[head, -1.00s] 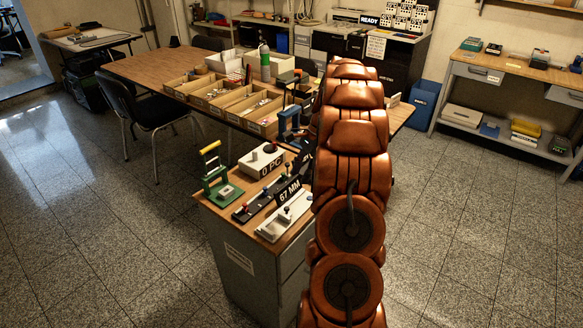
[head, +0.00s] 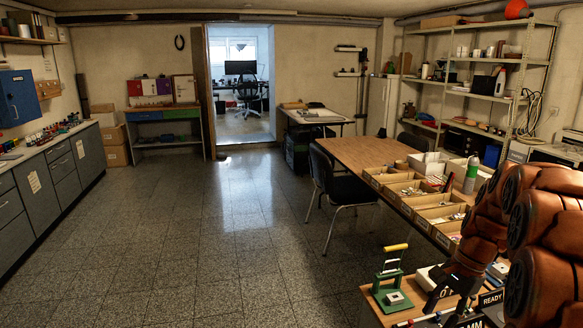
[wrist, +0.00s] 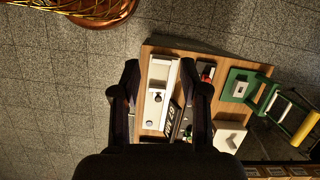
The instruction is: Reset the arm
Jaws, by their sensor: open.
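My copper-coloured arm fills the right side of the head view, bent over the small wooden-topped cabinet (head: 372,308). My dark gripper (wrist: 159,78) shows in the wrist view with its two fingers spread and nothing between them. It hangs above the cabinet top, over a white fixture with a knob (wrist: 158,95). Beside that lie a black block marked "67 MM" (wrist: 173,117) and a green press with a yellow handle (wrist: 240,87). The press stands upright in the head view (head: 392,278). The lower arm and the near cabinet front are cut off.
A long wooden table (head: 355,152) behind the cabinet holds several open boxes of small parts (head: 437,212). A black chair (head: 345,188) stands at its left side. Grey drawer units (head: 52,170) line the left wall. The tiled floor (head: 190,240) between is clear.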

